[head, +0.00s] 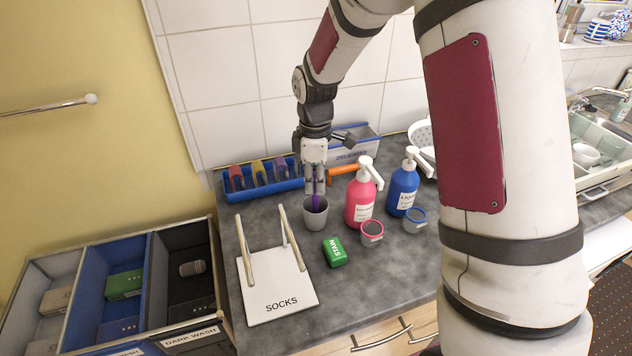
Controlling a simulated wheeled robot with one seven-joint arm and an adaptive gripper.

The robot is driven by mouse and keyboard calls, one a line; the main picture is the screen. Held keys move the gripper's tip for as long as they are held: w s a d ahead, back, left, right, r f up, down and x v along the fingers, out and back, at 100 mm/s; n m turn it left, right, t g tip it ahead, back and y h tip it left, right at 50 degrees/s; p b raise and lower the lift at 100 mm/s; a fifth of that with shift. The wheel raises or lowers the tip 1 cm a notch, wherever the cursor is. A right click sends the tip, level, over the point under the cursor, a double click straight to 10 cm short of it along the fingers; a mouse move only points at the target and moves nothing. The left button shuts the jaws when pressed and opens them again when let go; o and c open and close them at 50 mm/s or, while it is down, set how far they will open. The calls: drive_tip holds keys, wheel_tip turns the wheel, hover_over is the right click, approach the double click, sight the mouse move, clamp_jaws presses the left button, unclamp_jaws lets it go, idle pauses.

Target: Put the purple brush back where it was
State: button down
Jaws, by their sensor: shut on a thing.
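My gripper (315,188) points straight down at the back of the counter and is shut on the slim purple brush (316,203). The brush stands roughly upright, with its lower end at or inside the mouth of the grey cup (314,220). I cannot tell whether it touches the cup's bottom. The fingers hide the brush's upper part.
Pink (361,199) and blue (404,187) pump bottles stand right of the cup. Two small grey tubs, a green STAIN block (334,252) and a white SOCKS board (276,287) with two upright posts are in front. Divided laundry bins (150,235) stand at left.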

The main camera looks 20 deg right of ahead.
drive_tip(key=shift+f, duration=0.2)
drive_tip(key=c, duration=1.6)
unclamp_jaws()
drive_tip(key=shift+f, duration=0.15)
